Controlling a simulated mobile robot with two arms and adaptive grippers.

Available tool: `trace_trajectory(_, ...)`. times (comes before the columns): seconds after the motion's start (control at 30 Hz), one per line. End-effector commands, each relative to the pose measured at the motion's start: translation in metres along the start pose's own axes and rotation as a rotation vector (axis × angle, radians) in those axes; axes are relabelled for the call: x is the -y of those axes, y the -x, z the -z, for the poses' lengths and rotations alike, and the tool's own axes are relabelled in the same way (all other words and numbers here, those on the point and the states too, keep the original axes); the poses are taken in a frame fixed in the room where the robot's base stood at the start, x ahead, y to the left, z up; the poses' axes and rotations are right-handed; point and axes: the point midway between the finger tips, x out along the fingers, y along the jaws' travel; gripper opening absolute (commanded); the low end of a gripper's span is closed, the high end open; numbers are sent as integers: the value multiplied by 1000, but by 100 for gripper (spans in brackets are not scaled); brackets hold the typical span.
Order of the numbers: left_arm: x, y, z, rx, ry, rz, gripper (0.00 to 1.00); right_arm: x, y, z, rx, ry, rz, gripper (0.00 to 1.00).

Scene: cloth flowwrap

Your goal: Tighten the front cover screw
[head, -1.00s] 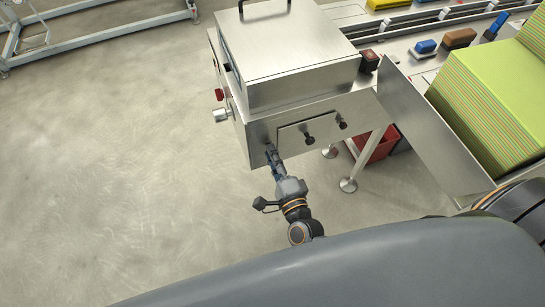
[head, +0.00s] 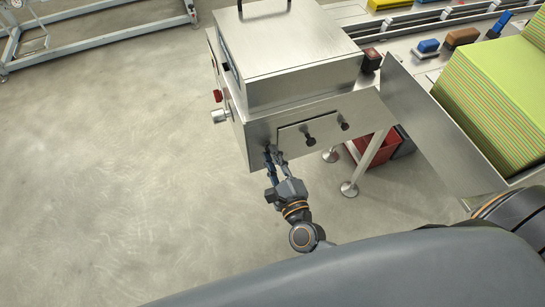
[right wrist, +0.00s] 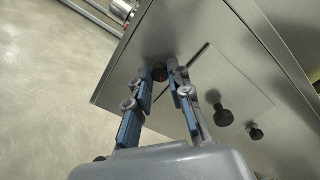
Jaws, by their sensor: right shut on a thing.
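A steel machine housing (head: 290,50) has a front panel with a flat front cover plate (head: 325,124) on it. Two dark knob screws (head: 309,139) and (head: 343,122) stick out of the cover; they also show in the right wrist view (right wrist: 222,116). My right gripper (head: 273,150) is at the lower left corner of the front panel. In the right wrist view its fingertips are on either side of a dark reddish screw head (right wrist: 160,72), shut on it. That screw is mostly hidden by the fingers in the head view. My left gripper is not in view.
A red emergency-type button (head: 218,96) and a silver knob (head: 219,115) stick out on the housing's left side. A red bin (head: 372,152) and metal legs stand below. A stack of green striped cloths (head: 500,95) is at right.

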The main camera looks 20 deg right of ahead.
Motion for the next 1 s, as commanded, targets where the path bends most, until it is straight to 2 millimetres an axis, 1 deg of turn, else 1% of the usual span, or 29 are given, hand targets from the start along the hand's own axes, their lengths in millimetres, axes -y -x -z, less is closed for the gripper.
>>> trace_trajectory(0.37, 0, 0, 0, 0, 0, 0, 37, 0, 0, 1, -1, -3, -1, 0)
trace_trajectory(0.4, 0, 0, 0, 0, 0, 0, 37, 0, 0, 1, -1, -3, -1, 28)
trace_trajectory(0.47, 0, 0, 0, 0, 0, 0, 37, 0, 0, 1, -1, -2, -1, 40)
trace_trajectory(0.5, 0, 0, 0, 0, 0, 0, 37, 0, 0, 1, -1, -2, -1, 43)
trace_trajectory(0.73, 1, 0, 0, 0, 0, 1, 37, 0, 0, 0, -1, -2, -1, 43)
trace_trajectory(0.83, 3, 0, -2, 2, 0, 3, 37, 0, 3, 0, -1, -2, -2, 43)
trace_trajectory(0.93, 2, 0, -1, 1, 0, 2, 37, -2, 14, 1, -1, -1, -5, 43)
trace_trajectory(1.0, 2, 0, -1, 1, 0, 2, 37, -1, 26, 1, -1, -2, -6, 43)
